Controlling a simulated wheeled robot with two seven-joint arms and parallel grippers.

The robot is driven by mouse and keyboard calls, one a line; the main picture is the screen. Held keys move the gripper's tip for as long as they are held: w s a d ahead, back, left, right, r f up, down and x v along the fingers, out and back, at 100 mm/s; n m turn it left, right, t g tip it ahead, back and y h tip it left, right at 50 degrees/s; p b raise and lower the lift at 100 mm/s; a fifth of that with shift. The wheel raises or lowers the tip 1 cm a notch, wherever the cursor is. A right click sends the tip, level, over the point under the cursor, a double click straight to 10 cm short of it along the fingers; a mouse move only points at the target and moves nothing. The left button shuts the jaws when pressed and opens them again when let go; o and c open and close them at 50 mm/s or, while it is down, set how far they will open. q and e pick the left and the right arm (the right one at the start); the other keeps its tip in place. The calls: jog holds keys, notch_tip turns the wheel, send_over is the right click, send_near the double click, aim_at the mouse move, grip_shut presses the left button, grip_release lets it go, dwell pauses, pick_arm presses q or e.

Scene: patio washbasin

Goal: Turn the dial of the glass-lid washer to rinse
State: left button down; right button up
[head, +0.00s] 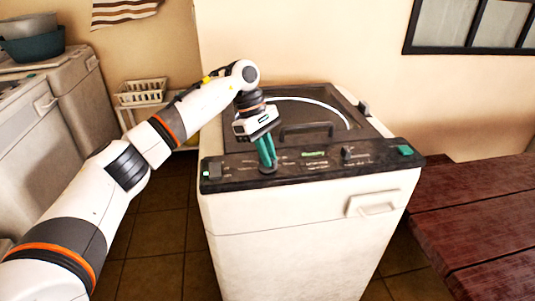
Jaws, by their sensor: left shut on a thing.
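The glass-lid washer (300,235) stands in the middle of the head view, a white top-loader with a dark lid (312,116), which is down. A black control panel (325,165) runs along its front top edge. My left gripper (267,165) points down onto the left part of this panel. Its green fingers are shut on a dark dial (268,170), mostly hidden between and under the fingertips. The dial's pointer and setting cannot be read. A small dark knob (347,153) and a green button (404,150) sit further right on the panel. My right gripper is not in view.
A dark red wooden table (480,215) stands close on the right. Other white machines (40,120) stand at the left, with basins (32,38) on top. A rack with a cream basket (141,92) is behind my left arm. Tiled floor shows left of the washer.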

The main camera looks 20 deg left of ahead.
pick_arm(q)
jog(key=shift+r+m, duration=0.1)
jog(key=shift+m, duration=0.2)
jog(key=c, duration=1.4)
grip_release()
jog(key=shift+c, duration=0.2)
jog(key=b+v, duration=0.1)
jog(key=v, duration=1.1)
jog(key=shift+w+d, duration=0.1)
jog(key=shift+w, duration=0.05)
